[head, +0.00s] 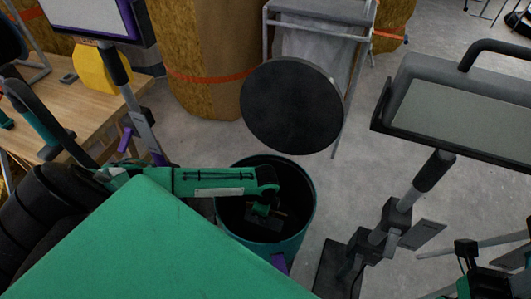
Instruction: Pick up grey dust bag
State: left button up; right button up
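A round dark bin with a teal outside (309,217) stands open on the floor. My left arm reaches over its rim, and my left gripper (263,216) points down inside it. The bin's inside is too dark to show whether the gripper is open or holds anything. I cannot make out a grey dust bag in the bin. A grey, sheer bag-like sheet (312,55) hangs in a metal frame behind the bin. Green and black parts at the lower right edge look like my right gripper (467,262); its fingers are unclear.
A round black lid-like disc (291,106) stands tilted up behind the bin. A screen-like panel on a stand (455,105) is at the right. A wooden table (85,115) with a yellow object (101,70) is at the left. Large straw-coloured rolls (205,50) stand behind.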

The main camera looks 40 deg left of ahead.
pick_arm(q)
jog(key=shift+f, duration=0.2)
grip_shut()
jog(key=shift+s+f, duration=0.1)
jog(key=shift+s, duration=0.05)
dwell(1.2)
